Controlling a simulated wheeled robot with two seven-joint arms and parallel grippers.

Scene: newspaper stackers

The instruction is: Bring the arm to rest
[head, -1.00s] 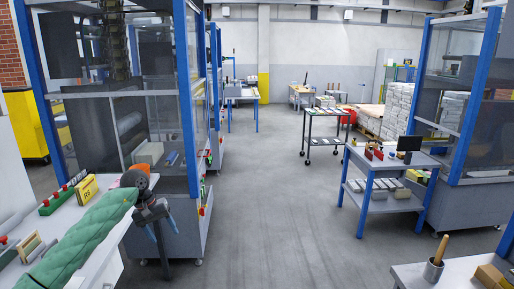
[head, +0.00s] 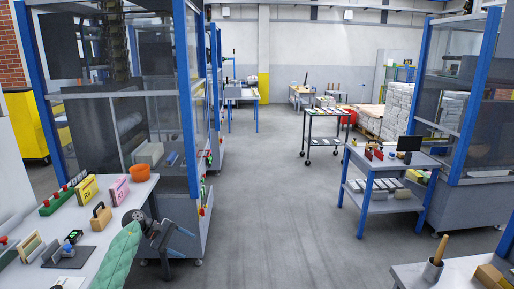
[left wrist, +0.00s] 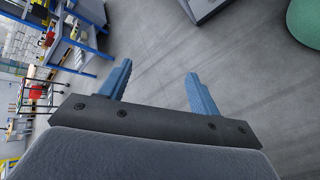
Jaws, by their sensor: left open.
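My left gripper (head: 176,240) is at the lower left in the head view, beside the right edge of the left table and over the floor. Its two blue fingers also show in the left wrist view (left wrist: 157,88). They are spread apart with nothing between them, only grey floor beyond. My left arm, in a green padded sleeve, comes in from the bottom left. My right gripper is in neither view.
The left table (head: 82,225) holds a yellow box (head: 86,189), a pink box (head: 119,190), an orange bowl (head: 139,172) and a wooden-handled block (head: 101,216). A machine with blue posts stands behind it. A blue-legged workbench (head: 385,205) stands right. The middle floor is clear.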

